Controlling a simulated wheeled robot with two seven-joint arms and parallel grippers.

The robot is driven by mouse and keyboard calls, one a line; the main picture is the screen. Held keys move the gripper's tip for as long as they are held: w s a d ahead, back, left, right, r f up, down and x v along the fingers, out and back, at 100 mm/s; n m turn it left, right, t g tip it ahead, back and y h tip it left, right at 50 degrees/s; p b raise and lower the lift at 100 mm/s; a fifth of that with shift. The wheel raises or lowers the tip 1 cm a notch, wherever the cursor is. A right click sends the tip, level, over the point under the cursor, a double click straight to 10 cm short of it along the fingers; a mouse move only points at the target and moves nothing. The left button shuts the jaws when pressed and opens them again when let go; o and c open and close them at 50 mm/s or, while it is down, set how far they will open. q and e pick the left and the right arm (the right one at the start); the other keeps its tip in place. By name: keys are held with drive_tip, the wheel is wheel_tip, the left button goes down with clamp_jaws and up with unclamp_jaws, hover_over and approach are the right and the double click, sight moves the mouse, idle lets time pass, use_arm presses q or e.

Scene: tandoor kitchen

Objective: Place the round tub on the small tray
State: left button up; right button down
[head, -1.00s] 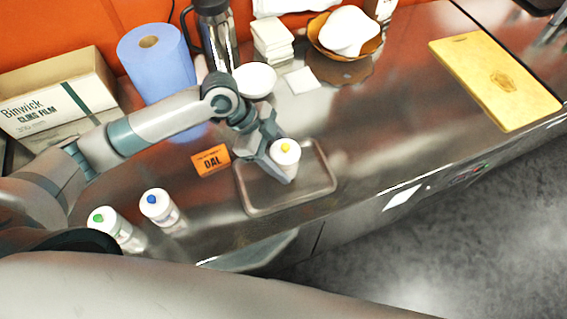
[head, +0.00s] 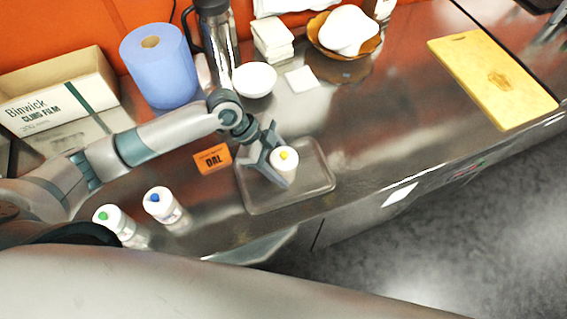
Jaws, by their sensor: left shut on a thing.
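A round white tub (head: 283,164) with a yellow dot on its lid is upright over the small metal tray (head: 316,183). My left gripper (head: 275,167) is shut on the tub from its left side. The tub covers part of the tray's inside; I cannot tell whether its base touches the tray floor. The rest of the tray is bare. My right gripper is not in view.
Two similar white tubs, one green-dotted (head: 113,221) and one blue-dotted (head: 161,207), stand at the left front. An orange DAL card (head: 212,159) lies left of the tray. A white bowl (head: 254,80) stands behind. The counter to the right is clear up to a yellow board (head: 492,80).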

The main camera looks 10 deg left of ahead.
sight(272, 155)
use_arm(q)
drive_tip(key=o, duration=1.4)
drive_tip(key=shift+f, duration=0.1)
drive_tip(key=shift+a+r, duration=0.2)
drive_tip(key=shift+r, duration=0.25)
drive_tip(key=b+v, duration=0.3)
drive_tip(key=v, duration=0.7)
drive_tip(key=shift+a+r, duration=0.3)
drive_tip(key=shift+r, duration=0.25)
